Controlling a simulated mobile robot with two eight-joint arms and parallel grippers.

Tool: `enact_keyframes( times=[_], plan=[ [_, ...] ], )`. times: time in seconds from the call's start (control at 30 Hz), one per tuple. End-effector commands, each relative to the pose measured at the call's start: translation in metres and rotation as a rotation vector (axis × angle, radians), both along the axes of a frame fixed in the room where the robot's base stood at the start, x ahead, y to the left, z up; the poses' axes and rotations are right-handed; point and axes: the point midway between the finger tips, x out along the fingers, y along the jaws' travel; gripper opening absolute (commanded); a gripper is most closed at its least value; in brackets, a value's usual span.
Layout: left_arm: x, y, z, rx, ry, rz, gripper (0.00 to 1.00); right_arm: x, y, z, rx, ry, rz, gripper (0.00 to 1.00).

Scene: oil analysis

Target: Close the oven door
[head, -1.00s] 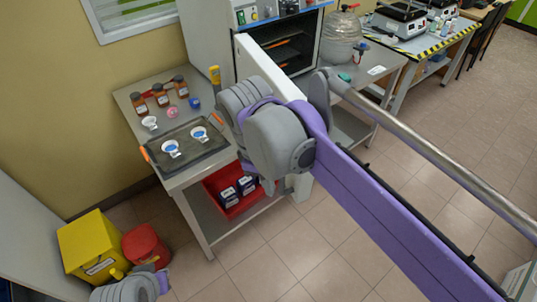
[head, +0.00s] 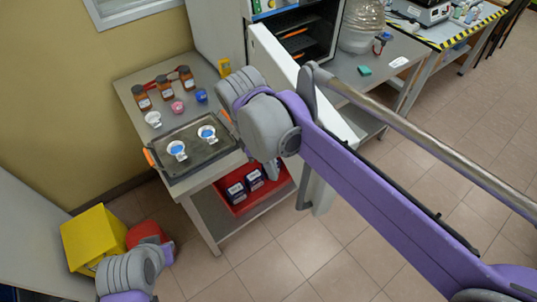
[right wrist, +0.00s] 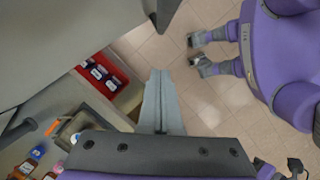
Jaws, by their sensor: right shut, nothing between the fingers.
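The oven door (head: 275,65), a thick pale panel, stands wide open in the head view. It juts toward me from the left side of the dark oven opening (head: 310,35). My right arm crosses in front of part of it. My right gripper (head: 303,190) hangs below the arm, on the left, outer side of the door. In the right wrist view its fingers (right wrist: 161,102) are shut and empty, with a large grey surface at the upper left that seems to be the door (right wrist: 60,40). I cannot tell whether they touch.
A table with a black tray (head: 205,165) of small cups and several brown bottles (head: 165,87) stands left of the door. A red bin (head: 262,197) sits on its lower shelf. A yellow box (head: 92,240) is at lower left. The lower middle floor is clear.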

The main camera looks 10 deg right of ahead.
Motion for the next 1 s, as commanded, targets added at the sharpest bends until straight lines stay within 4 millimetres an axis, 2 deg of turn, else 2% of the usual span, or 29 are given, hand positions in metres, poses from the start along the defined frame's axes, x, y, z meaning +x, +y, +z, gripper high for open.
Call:
enact_keyframes(
  times=[0.13, 0.23, 0.4, 0.87, 1.0],
  plan=[
    [0.000, 0.000, -0.001, 0.000, 0.001, 0.000, 0.00, -0.003, -0.007, -0.030, 0.000, -0.001, -0.003, 0.00],
    [0.002, 0.000, 0.006, 0.000, -0.004, 0.000, 0.00, -0.011, -0.024, -0.025, -0.001, -0.002, -0.006, 0.00],
    [0.004, 0.000, 0.010, 0.000, -0.008, 0.000, 0.00, -0.017, -0.039, -0.025, 0.000, -0.002, -0.003, 0.00],
    [0.004, 0.000, 0.010, 0.000, -0.008, 0.000, 0.00, -0.020, -0.043, -0.026, 0.000, -0.001, 0.000, 0.00],
    [0.004, 0.000, 0.010, 0.000, -0.008, 0.000, 0.00, -0.020, -0.051, -0.026, 0.000, -0.002, 0.012, 0.00]
  ],
)
